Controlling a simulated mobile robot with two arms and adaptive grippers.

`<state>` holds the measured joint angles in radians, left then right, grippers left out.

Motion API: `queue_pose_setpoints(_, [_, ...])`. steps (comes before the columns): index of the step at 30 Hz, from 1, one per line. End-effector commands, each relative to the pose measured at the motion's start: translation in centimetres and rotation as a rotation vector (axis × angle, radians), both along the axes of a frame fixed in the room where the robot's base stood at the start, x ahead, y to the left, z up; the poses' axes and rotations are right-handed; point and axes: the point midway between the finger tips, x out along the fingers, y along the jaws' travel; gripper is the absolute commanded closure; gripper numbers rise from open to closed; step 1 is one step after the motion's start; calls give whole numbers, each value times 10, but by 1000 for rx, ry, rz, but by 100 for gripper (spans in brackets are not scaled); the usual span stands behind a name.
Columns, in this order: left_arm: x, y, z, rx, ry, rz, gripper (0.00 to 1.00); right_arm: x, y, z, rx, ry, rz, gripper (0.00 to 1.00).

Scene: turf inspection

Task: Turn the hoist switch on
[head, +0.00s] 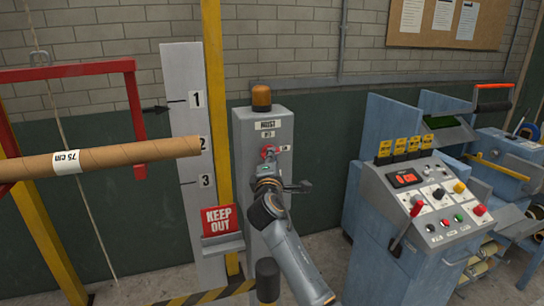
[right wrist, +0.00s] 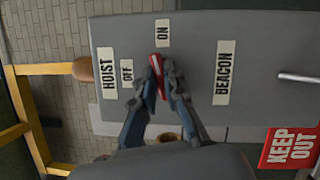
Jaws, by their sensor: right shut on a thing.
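The hoist switch is a red handle (head: 267,152) on the front of a grey box (head: 244,135). The box carries a HOIST label (head: 267,125), an OFF label above the switch and an ON label (head: 285,148) to its right. My right gripper (head: 268,163) is at the box front. In the right wrist view the picture is turned sideways; my right gripper (right wrist: 163,78) is shut on the red handle (right wrist: 158,65). The fingers partly hide the handle, and I cannot tell which label it points to. My left gripper is not in view.
An orange beacon (head: 261,97) tops the box. A red KEEP OUT sign (head: 217,220) stands left of it, beside a yellow post (head: 216,70). A cardboard tube (head: 120,155) juts in from the left. A control console (head: 405,185) stands to the right.

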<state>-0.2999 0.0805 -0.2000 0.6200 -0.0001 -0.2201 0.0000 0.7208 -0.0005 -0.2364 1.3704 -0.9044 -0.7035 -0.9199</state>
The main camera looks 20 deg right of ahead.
Motion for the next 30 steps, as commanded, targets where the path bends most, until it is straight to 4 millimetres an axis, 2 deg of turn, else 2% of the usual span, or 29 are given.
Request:
queue_pose_setpoints(12, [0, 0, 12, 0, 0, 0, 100, 0, 0, 1, 231, 9, -1, 100])
queue_pose_setpoints(30, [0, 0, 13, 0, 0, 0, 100, 0, 0, 0, 279, 11, -1, 100])
